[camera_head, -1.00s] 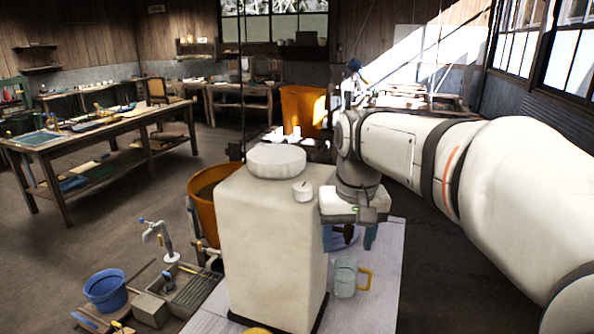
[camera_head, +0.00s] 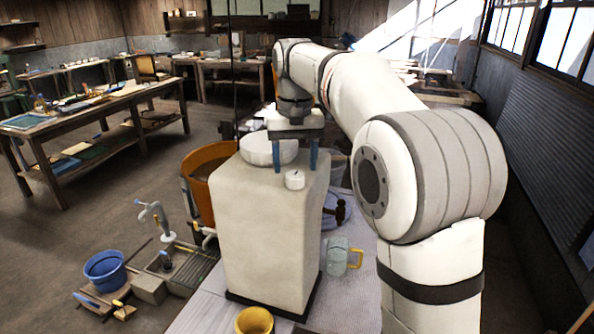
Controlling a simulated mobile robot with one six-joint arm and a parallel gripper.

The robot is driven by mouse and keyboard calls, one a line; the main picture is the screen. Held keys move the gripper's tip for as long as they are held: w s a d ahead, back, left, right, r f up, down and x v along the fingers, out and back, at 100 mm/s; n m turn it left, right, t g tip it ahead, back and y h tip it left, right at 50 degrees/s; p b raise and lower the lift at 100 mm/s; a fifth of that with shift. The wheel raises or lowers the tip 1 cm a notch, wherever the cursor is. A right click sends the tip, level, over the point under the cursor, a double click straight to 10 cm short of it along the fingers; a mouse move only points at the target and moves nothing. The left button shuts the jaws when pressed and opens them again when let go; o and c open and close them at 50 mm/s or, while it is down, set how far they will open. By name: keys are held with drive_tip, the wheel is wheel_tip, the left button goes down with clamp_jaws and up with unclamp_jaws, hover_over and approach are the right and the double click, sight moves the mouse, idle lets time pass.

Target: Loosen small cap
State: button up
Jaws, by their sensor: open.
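The small cap (camera_head: 294,180) is a short white cylinder on the top front right of a tall pale mould block (camera_head: 262,235). A larger round white cap (camera_head: 266,152) sits behind it on the same top. My gripper (camera_head: 294,165) points down above the top of the block, just behind the small cap, with its two blue fingers spread apart. One finger overlaps the large cap in the picture and the other is near the block's right edge. Whether the fingers touch anything cannot be told.
An orange tub (camera_head: 205,165) stands left of the block. A glass mug (camera_head: 340,257) with a yellow handle and a hammer (camera_head: 341,210) are at right. A yellow cup (camera_head: 254,321) is in front. A tap (camera_head: 155,218) and blue bucket (camera_head: 105,269) stand on the left.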

sight(295, 180)
drive_tip(key=shift+f, duration=1.45)
drive_tip(key=shift+c, duration=0.5)
drive_tip(key=c, duration=0.9)
